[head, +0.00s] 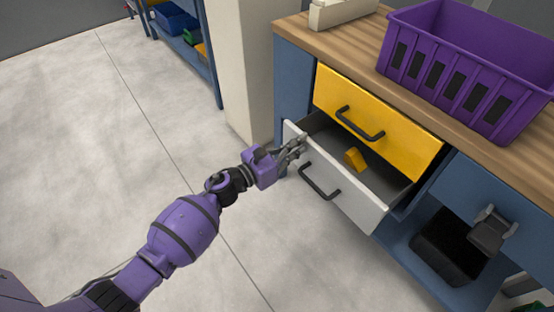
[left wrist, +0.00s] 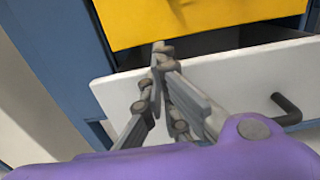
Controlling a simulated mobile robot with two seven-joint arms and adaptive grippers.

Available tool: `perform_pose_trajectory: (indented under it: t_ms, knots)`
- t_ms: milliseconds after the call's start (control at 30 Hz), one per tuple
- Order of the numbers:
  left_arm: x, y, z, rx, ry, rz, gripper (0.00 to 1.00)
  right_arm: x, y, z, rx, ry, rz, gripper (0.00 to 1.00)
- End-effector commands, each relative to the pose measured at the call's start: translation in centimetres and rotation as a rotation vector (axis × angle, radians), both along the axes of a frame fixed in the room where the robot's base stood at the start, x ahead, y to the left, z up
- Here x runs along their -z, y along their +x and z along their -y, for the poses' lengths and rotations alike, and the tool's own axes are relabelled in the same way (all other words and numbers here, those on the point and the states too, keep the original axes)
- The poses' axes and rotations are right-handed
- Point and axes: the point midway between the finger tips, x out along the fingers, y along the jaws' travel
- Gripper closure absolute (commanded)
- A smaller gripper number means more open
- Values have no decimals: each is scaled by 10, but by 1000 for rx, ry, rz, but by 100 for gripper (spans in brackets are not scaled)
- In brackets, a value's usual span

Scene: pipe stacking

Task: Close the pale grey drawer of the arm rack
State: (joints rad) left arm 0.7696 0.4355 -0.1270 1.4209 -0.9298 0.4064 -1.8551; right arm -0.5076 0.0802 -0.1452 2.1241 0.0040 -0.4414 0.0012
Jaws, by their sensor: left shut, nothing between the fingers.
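The pale grey drawer (head: 347,194) stands pulled out below a shut yellow drawer (head: 381,121) in a blue cabinet with a wooden top. My right gripper is not in view.
A purple crate (head: 468,62) and a pale box (head: 340,11) stand on the wooden top (head: 300,38). A dark bin (head: 446,246) sits on the lower blue shelf at right. A pale pillar (head: 245,70) stands left of the cabinet. The floor at left is clear.

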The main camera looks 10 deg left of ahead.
Motion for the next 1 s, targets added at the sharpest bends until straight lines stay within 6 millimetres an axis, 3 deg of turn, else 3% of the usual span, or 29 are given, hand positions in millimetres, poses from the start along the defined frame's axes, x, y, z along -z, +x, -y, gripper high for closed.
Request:
perform_pose_trajectory:
  t_ms: [200, 400, 1000]
  knots:
    - [3, 35, 27, 1, 1, 0, 100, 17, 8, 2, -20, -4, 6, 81]
    - [2, 53, 41, 0, 1, -1, 100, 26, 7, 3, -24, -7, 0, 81]
    - [0, 59, 46, 0, 0, 0, 100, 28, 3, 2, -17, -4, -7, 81]
